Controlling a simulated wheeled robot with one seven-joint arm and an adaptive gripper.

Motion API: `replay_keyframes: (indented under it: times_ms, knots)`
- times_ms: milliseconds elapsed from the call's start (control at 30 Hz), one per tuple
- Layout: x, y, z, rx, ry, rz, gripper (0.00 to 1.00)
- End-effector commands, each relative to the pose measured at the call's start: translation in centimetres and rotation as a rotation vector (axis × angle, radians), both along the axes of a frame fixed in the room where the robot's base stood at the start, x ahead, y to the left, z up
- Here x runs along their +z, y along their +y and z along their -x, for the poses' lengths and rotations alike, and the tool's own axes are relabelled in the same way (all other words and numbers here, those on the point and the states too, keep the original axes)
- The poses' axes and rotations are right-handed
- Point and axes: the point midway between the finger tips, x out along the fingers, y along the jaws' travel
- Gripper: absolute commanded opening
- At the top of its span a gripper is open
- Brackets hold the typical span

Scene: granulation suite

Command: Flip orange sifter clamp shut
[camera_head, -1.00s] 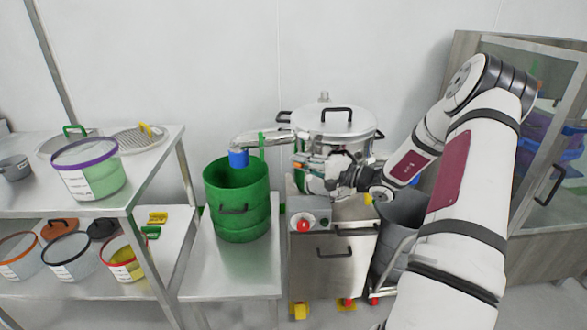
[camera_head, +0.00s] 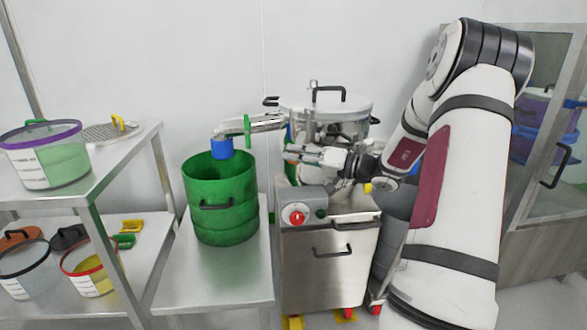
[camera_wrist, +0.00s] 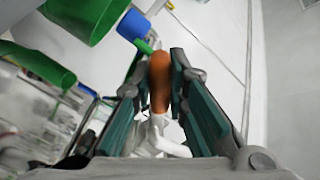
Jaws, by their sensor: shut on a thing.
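The steel sifter (camera_head: 296,103) with its round handled lid stands on a metal base in the head view. My gripper (camera_head: 297,153) reaches in from the right to the sifter's front, below the lid rim. In the wrist view an orange rounded clamp handle (camera_wrist: 160,80) sits between the two fingers of my gripper (camera_wrist: 166,85). The fingers are shut on it. A pale metal part shows just below the handle. In the head view my gripper and arm hide the clamp, so its angle cannot be told there.
A steel outlet pipe (camera_head: 258,124) with a blue end (camera_head: 222,148) runs over a green drum (camera_head: 222,200) on a low table, left of the gripper. A control box with a red knob (camera_head: 297,217) lies below. A shelf of containers stands left, a glass-door cabinet (camera_head: 545,180) right.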

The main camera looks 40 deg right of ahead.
Motion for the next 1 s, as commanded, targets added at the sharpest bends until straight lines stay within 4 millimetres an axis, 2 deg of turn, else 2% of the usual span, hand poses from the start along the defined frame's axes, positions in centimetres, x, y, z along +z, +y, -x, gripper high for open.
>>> replay_keyframes:
  times_ms: [33, 400, 1000]
  knots:
    - [-0.78, -0.08, -0.06, 0.000, -0.009, 0.028, 0.00]
    - [-1.25, -0.69, -0.30, 0.000, -0.070, 0.167, 0.00]
    - [-1.17, -0.94, -0.39, 0.000, -0.089, 0.211, 0.00]
